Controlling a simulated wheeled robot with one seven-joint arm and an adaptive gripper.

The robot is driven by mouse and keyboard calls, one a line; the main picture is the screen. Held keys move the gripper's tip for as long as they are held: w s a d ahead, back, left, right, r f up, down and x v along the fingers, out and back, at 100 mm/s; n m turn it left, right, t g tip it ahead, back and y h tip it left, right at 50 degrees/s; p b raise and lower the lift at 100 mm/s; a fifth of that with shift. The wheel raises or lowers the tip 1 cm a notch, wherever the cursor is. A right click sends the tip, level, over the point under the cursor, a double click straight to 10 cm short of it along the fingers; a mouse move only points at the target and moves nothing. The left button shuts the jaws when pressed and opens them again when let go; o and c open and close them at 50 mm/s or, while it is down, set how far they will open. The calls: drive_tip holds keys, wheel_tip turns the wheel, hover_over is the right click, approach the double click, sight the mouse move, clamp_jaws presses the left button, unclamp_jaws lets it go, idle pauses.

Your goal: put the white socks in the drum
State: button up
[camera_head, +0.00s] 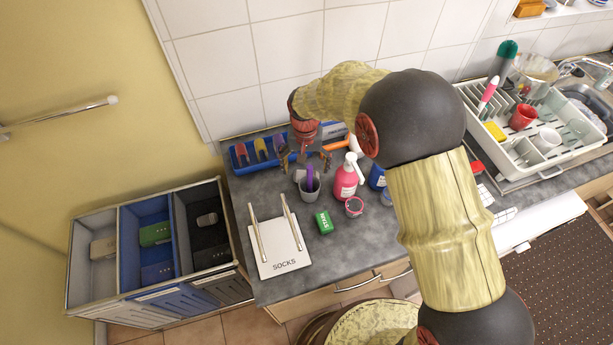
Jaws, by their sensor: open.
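I cannot make out white socks or a drum for certain. A white board marked SOCKS (285,262) lies on the counter with two pale rods standing up along its sides; no socks show on it. My gripper (306,165) hangs over the back of the counter, fingers apart. It is above or just behind a grey cup (309,190) with a purple-handled item in it; I cannot tell whether it touches anything. My arm hides part of the counter to the right.
A green STAIN box (324,222), pink pump bottle (345,182) and blue tray (240,168) stand on the counter. A dish rack (559,158) is at right.

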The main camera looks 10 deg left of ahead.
wheel_tip(320, 180, down, 5)
drive_tip(key=shift+d+r, duration=0.15)
drive_tip(key=shift+c, duration=0.6)
drive_tip(key=c, duration=1.1)
drive_tip(key=shift+c, duration=0.6)
